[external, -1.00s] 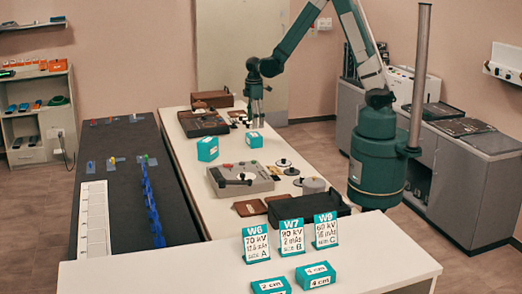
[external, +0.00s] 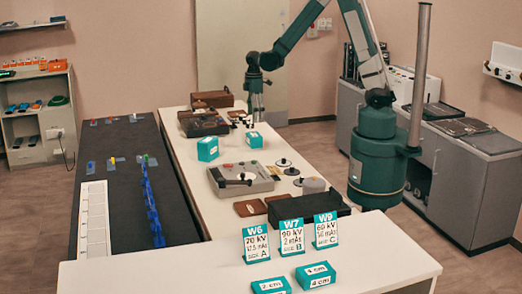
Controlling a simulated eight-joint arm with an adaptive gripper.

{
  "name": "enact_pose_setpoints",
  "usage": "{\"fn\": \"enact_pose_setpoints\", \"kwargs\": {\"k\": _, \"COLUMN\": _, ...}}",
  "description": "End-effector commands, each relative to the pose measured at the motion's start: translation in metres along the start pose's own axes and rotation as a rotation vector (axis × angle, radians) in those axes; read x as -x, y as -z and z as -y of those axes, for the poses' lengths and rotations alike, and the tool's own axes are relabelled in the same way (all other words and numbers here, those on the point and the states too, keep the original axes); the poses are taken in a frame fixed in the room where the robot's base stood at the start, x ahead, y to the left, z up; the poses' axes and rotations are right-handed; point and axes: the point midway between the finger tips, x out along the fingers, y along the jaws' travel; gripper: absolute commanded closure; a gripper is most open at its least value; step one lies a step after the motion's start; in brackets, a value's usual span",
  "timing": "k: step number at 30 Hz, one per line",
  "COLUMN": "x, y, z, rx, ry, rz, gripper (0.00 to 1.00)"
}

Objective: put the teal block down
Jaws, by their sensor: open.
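A small teal-and-white block (external: 254,140) stands on the white table, below my gripper (external: 256,113). My gripper points down and is open, and the block appears apart from its fingertips. A larger teal-and-white block (external: 208,149) stands to the left and a little nearer the camera. Two more teal blocks lie on the front counter, one labelled 2 cm (external: 270,286) and one labelled 4 cm (external: 316,275).
A grey control box (external: 240,178) and round discs are on the white table (external: 225,220). A black tray (external: 310,207) and teal cards W6 (external: 256,244), W7 (external: 292,237) and W9 (external: 326,230) are nearer.

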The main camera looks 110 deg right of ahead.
Motion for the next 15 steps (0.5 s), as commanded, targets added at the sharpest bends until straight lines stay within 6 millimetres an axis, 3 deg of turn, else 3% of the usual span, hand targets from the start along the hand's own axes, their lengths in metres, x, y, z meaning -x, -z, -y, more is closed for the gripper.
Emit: {"fn": "enact_pose_setpoints", "kwargs": {"k": 15, "x": 0.009, "y": 0.005, "z": 0.011, "rx": 0.002, "ry": -0.009, "rz": -0.009, "gripper": 0.25}}
